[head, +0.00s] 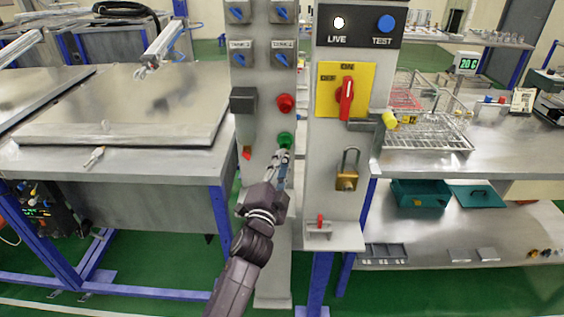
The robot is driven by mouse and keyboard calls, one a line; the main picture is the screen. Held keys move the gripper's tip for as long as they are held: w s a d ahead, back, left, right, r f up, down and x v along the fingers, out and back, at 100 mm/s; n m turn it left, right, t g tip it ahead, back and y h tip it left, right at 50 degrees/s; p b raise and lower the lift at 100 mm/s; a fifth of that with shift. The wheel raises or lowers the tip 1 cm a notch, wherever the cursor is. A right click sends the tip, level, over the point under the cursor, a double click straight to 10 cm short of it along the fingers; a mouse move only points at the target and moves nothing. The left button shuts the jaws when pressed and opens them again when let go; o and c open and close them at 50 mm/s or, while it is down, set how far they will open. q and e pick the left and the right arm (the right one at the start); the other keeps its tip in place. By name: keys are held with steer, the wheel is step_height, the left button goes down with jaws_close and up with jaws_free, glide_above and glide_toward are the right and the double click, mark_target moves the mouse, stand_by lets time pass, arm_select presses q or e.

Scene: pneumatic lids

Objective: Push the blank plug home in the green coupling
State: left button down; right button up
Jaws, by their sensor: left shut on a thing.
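The green coupling (285,138) sits low on the front of the grey left-hand panel, below a red coupling (285,103). My left gripper (283,156) reaches up from below, with its fingertips right at the underside of the green coupling. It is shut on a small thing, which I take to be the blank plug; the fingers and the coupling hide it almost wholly. I cannot tell how deep it sits in the coupling. My right gripper is not in view.
A dark block (243,100) juts from the panel, left of the red coupling. To the right are a red switch (347,98), a yellow-ended part (389,120) and a brass padlock (347,179). A steel bench (120,150) stands left; a wire basket (430,128) sits on the right bench.

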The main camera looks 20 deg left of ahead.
arm_select(q)
steer(key=shift+w+a+b, duration=0.2)
steer(key=shift+w+a, duration=0.05)
steer(key=shift+w, duration=0.6)
steer(key=shift+w+a+b, duration=0.15)
steer(key=shift+w+a, duration=0.1)
steer(key=shift+w, duration=0.55)
steer(key=c, duration=1.8)
jaws_free()
steer(key=shift+o, duration=0.2)
steer(key=shift+s, duration=0.1)
steer(key=s+p, duration=0.1)
steer(key=s, duration=0.6)
steer(key=shift+d+f, duration=0.25)
steer(key=shift+f, duration=0.15)
steer(key=shift+w, duration=0.1)
steer(key=s+f, duration=0.1)
steer(key=s, duration=1.1)
steer(key=shift+d+f, duration=0.25)
steer(key=shift+d, duration=0.1)
